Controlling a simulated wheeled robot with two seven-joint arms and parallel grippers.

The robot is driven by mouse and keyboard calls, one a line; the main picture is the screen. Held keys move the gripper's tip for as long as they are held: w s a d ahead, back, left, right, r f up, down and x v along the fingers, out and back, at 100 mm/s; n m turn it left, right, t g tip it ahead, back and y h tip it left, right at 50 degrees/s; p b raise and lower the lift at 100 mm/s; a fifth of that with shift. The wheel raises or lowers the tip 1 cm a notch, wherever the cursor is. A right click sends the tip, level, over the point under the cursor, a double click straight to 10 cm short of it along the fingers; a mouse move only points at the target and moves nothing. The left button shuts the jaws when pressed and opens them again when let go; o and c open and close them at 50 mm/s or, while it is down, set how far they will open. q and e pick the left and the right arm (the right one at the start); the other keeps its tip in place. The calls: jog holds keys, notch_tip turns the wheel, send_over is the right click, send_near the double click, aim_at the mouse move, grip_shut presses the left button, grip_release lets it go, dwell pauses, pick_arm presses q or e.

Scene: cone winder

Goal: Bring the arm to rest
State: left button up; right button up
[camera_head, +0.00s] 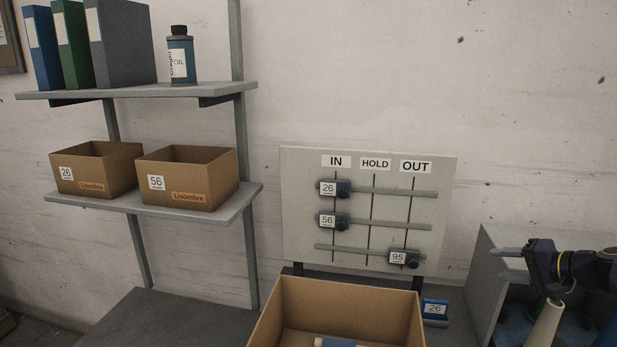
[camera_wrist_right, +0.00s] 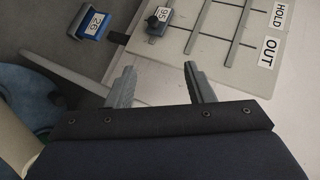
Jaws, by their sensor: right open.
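My right gripper (camera_head: 507,251) is at the right of the head view, above a grey-walled bin, with its fingers pointing left. In the right wrist view its two fingers (camera_wrist_right: 160,68) stand apart with nothing between them. The board (camera_head: 300,247) with IN, HOLD and OUT columns stands left of the gripper, clear of it. Its sliders 26 (camera_head: 328,188) and 56 (camera_head: 327,220) are under IN, and slider 95 (camera_head: 398,257) is under OUT. My left gripper is not in view.
An open cardboard box (camera_head: 350,295) stands in front of the board. A blue holder labelled 26 (camera_head: 434,309) sits beside it. A pale cone (camera_head: 546,325) is below my right gripper. Shelves at left hold two boxes (camera_head: 95,167) (camera_head: 190,177), binders and an oil bottle (camera_head: 180,58).

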jog(key=s+a+f+n+g+b, duration=0.25)
jog(key=s+a+g+b, duration=0.2)
jog(key=s+a, duration=1.05)
jog(key=s+a+f+n+h+b, duration=0.1)
jog(key=s+a+f+n+b, duration=0.1)
jog(key=s+a+f, duration=0.4)
jog(key=s+a+f+n+h+b, duration=0.1)
jog(key=s+a+f+n+b, duration=0.2)
jog(key=s+a+f, duration=0.3)
jog(key=s+f+g, duration=0.1)
jog(key=s+f, duration=0.2)
jog(key=s, duration=0.3)
jog(key=shift+s+f+h, duration=0.3)
jog(key=shift+h, duration=0.1)
